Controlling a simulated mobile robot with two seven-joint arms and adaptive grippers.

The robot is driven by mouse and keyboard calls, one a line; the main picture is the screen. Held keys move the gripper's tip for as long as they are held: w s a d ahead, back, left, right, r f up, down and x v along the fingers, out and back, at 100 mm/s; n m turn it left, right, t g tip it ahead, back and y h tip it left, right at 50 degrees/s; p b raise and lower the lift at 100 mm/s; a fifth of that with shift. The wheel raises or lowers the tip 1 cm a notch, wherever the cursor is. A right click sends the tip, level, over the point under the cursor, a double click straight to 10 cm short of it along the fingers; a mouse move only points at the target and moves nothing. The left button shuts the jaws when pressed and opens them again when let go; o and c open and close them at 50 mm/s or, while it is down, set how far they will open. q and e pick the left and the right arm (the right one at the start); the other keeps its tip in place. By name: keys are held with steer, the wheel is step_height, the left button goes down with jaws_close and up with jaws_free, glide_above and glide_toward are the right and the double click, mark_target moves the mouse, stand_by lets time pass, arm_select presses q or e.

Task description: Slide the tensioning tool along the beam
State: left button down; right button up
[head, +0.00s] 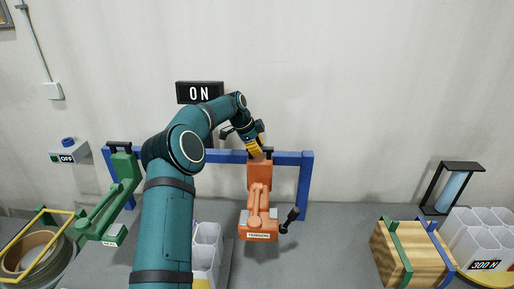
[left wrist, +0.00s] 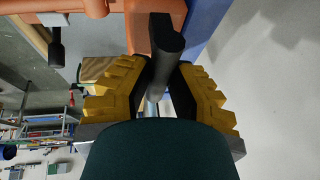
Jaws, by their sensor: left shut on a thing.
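The orange tensioning tool (head: 259,200) hangs on the blue beam (head: 288,158), right of the beam's middle. Its label plate is at its lower end. My left gripper (head: 256,148) is at the top of the tool. In the left wrist view my left gripper's yellow fingers (left wrist: 160,90) are shut on the tool's black handle (left wrist: 166,42), with the orange body (left wrist: 112,20) and blue beam (left wrist: 207,22) just beyond. A green tool (head: 122,185) hangs at the beam's left end. My left arm covers part of the beam. My right gripper is not in view.
Wooden blocks with straps (head: 393,254) and white tubes marked 300 N (head: 480,238) stand at right. The bench between tool and blocks looks clear.

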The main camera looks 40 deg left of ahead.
arm_select(q)
steer(key=c, duration=1)
jaws_free()
steer(key=shift+d+f, duration=0.2)
steer(key=shift+d, duration=0.1)
steer(key=shift+c, duration=0.2)
steer(key=shift+o, duration=1)
steer(key=shift+w+d, duration=0.1)
steer(key=shift+w, duration=0.1)
steer(key=shift+r, duration=0.1)
steer(key=shift+s, duration=0.1)
steer(key=shift+a+r, duration=0.25)
steer(key=v, duration=1.1)
steer(key=shift+r, duration=0.25)
steer(key=shift+s+d+f, duration=0.15)
